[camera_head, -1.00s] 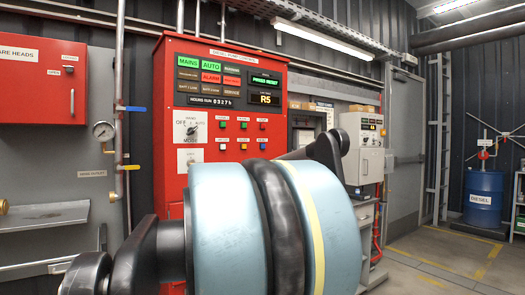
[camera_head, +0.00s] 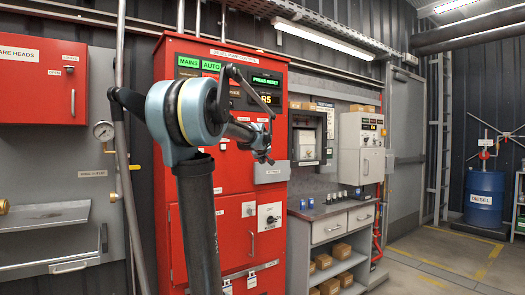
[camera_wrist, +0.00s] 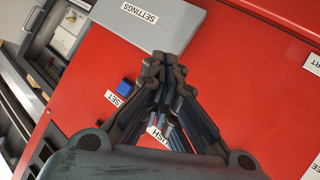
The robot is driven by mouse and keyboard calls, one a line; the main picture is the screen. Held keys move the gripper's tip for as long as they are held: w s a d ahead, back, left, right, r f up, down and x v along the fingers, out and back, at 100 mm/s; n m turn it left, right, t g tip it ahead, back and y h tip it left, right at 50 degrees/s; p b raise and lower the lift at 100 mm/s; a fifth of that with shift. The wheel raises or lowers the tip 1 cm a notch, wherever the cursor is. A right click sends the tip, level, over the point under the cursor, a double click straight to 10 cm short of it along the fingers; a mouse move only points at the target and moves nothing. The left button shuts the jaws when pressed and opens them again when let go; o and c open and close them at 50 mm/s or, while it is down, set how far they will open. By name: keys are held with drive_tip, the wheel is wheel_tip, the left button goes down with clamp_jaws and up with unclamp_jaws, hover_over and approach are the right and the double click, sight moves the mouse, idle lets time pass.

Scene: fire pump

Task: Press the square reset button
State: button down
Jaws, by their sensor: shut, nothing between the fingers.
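In the wrist view, a small blue square button (camera_wrist: 125,88) sits on the red panel beside a white label (camera_wrist: 114,98) whose visible letters end in "SET". My gripper (camera_wrist: 164,72) is shut and empty, its fingertips to the right of the blue button in that view. I cannot tell whether the fingertips touch the panel. In the head view, my gripper (camera_head: 262,150) is in front of the red cabinet (camera_head: 185,75), and my arm and gripper hide most of its button rows.
A grey "SETTINGS" cover (camera_wrist: 150,18) lies close beyond the fingertips; it also shows in the head view (camera_head: 271,173). A lit display (camera_head: 265,82) reads "PRESS RESET". A grey bench with drawers (camera_head: 330,228) stands right of the cabinet.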

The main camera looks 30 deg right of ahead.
drive_tip(key=d+r+h, duration=0.2)
drive_tip(key=d+r, duration=0.2)
drive_tip(key=d, duration=0.5)
drive_tip(key=shift+s+d+r+m, duration=0.15)
drive_tip(key=shift+d+m, duration=0.1)
drive_tip(key=shift+m, duration=0.05)
drive_tip(key=w, duration=0.8)
drive_tip(key=shift+w+a, duration=0.35)
drive_tip(key=shift+a, duration=0.05)
drive_tip(key=shift+w+r, duration=0.1)
drive_tip(key=shift+w, duration=0.75)
idle(1.7)
drive_tip(key=shift+s, duration=0.95)
drive_tip(key=shift+s, duration=0.1)
drive_tip(key=shift+s+d, duration=0.15)
drive_tip(key=shift+s, duration=1.05)
drive_tip(key=shift+s+d, duration=0.1)
drive_tip(key=shift+s, duration=1.1)
